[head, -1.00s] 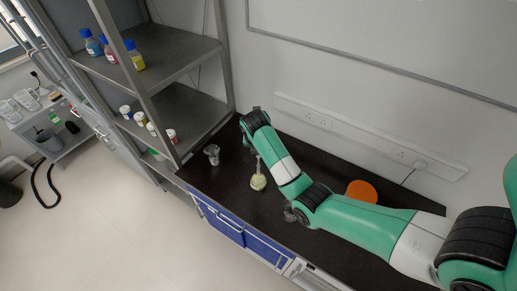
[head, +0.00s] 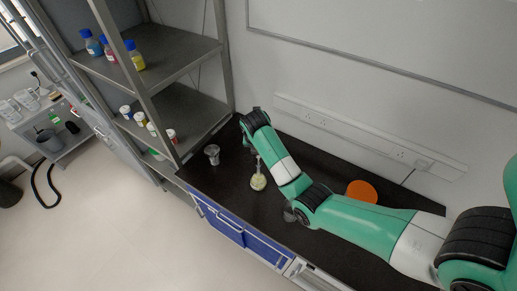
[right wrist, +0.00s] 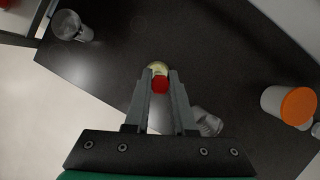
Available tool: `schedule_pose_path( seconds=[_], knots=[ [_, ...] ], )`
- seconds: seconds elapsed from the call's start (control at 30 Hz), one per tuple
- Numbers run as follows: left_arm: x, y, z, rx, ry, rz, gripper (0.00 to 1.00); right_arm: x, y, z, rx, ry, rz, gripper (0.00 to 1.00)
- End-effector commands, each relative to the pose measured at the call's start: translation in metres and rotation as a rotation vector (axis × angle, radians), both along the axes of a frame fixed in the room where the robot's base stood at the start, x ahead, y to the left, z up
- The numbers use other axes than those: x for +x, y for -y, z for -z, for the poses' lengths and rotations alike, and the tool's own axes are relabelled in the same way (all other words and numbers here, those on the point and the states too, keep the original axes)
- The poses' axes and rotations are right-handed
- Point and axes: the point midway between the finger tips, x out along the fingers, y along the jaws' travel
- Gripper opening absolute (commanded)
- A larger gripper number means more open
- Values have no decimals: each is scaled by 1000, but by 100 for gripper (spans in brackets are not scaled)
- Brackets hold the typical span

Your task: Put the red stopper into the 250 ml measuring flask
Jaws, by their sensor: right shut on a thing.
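My right gripper (right wrist: 160,82) is shut on the red stopper (right wrist: 160,86), which sits between its fingertips in the right wrist view. The measuring flask, with pale yellow-green content, shows just beyond the stopper (right wrist: 157,67). In the head view the flask (head: 258,182) stands upright on the dark bench, its thin neck beside my right forearm. That arm hides the right gripper and the stopper in the head view. I cannot tell whether the stopper touches the flask's mouth. My left gripper is not in view.
A clear glass vessel (head: 212,153) stands left of the flask. Another glass piece (right wrist: 207,122) lies near the right finger. A white jar with an orange lid (right wrist: 297,105) stands farther right. A metal shelf (head: 176,110) with bottles borders the bench's left end.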

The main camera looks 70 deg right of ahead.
Motion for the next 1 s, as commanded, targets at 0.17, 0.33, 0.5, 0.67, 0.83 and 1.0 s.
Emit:
schedule_pose_path(
  seconds=[0.17, 0.33, 0.5, 0.67, 0.83, 1.0],
  knots=[
    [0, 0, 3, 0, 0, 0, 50, 0, 0, 3, 0, 0, 0, 0],
    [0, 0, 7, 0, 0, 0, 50, 0, 0, 7, 0, 0, 0, 0],
    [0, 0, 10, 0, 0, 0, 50, 0, 0, 10, 0, 0, 0, 0],
    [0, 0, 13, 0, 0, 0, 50, 0, 0, 13, 0, 0, 0, 0],
    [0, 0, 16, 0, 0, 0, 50, 0, 0, 17, 0, 0, 0, 0],
    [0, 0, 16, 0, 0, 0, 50, 0, 0, 17, 0, 0, 0, 39]
  ],
)
